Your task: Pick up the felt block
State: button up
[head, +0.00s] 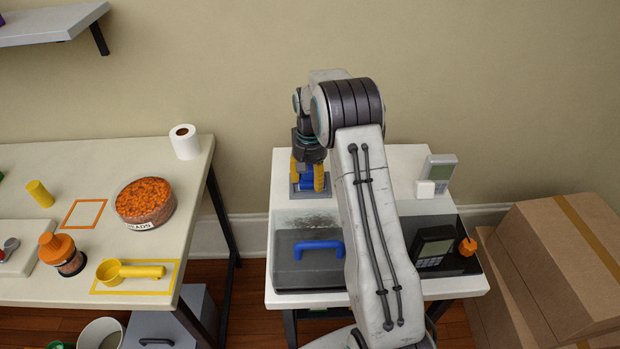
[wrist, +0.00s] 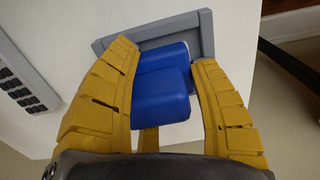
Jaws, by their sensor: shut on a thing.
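A blue block (head: 307,180), which I take to be the felt block, is between the yellow fingers of my gripper (head: 308,173) at the back left of the white table. In the wrist view, the blue block (wrist: 163,94) shows as two stepped blue parts with a small white bit behind; I cannot tell whether they are one piece. My gripper (wrist: 163,62) is shut on it, one finger on each side. A grey square tray (wrist: 207,32) lies behind and under the block, and it also shows in the head view (head: 296,194). Whether the block touches it is unclear.
A dark translucent case (head: 290,265) with a blue handle (head: 319,245) stands in front. A grey handheld (head: 440,170), a small white block (head: 425,189), a black handheld (head: 434,246) and an orange knob (head: 467,247) are at right. Cardboard boxes (head: 560,265) stand beyond the table's right edge.

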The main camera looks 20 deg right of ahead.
aim_at(312, 167)
jog(key=shift+r, duration=0.45)
jog(key=r, duration=0.3)
jog(key=shift+s+d, duration=0.1)
jog(key=shift+s, duration=0.1)
jog(key=s+d+r+b, duration=0.1)
jog(key=s+d+r, duration=0.2)
jog(key=s+r, duration=0.3)
jog(key=s, duration=0.4)
jog(key=shift+s+d+r, duration=0.25)
jog(key=shift+s+r, duration=0.1)
jog(key=o, duration=0.7)
grip_shut()
jog(key=shift+r, duration=0.1)
